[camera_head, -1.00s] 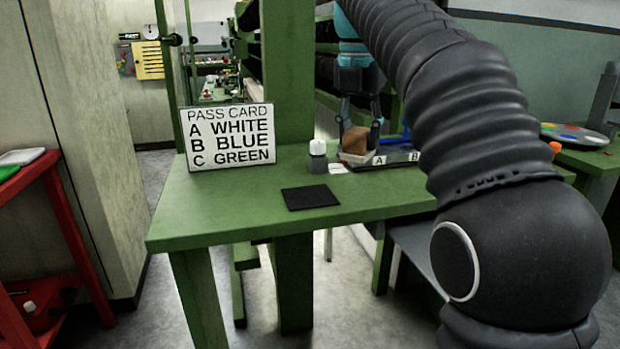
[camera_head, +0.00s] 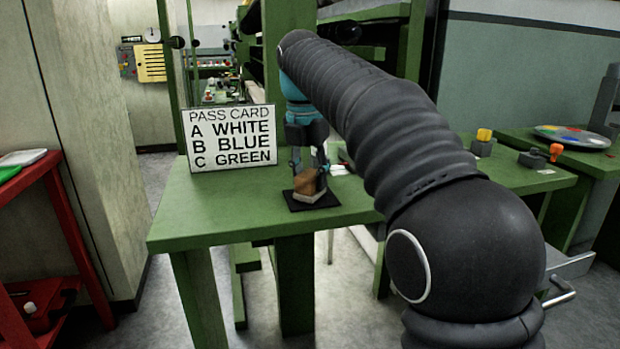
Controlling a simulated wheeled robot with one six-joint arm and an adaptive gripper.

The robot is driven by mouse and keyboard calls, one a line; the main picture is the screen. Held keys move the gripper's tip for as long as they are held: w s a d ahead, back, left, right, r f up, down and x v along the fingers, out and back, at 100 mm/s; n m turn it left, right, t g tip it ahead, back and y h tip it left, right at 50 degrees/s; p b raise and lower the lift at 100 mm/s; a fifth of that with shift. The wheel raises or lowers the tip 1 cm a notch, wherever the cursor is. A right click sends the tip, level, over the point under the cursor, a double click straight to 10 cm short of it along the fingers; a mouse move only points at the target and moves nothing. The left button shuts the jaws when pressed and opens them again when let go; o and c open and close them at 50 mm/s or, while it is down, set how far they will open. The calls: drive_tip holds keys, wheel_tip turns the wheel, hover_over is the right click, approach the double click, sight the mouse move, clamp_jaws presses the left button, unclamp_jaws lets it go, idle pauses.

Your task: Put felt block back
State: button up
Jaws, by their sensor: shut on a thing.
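The felt block (camera_head: 306,184), brown on top with a pale lower part, is between the fingers of my gripper (camera_head: 309,176). My gripper points down and is shut on the block. The block is at the black square mat (camera_head: 326,202) on the green table. I cannot tell whether its underside touches the mat. My arm hides the tray marked A and B.
A pass card sign (camera_head: 230,137) stands on the green table (camera_head: 220,215) left of my gripper. At right, a yellow-topped piece (camera_head: 484,136), an orange-topped piece (camera_head: 555,152) and a round palette (camera_head: 572,136) are on green surfaces. The table's front left is clear.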

sight(310, 173)
drive_tip(key=shift+f, duration=0.15)
drive_tip(key=o, duration=1.1)
drive_tip(key=r, duration=0.6)
drive_tip(key=shift+s+a+r+p, duration=0.2)
drive_tip(key=shift+s+r+p, duration=0.05)
drive_tip(key=shift+s+p, duration=0.1)
drive_tip(key=shift+r, duration=0.55)
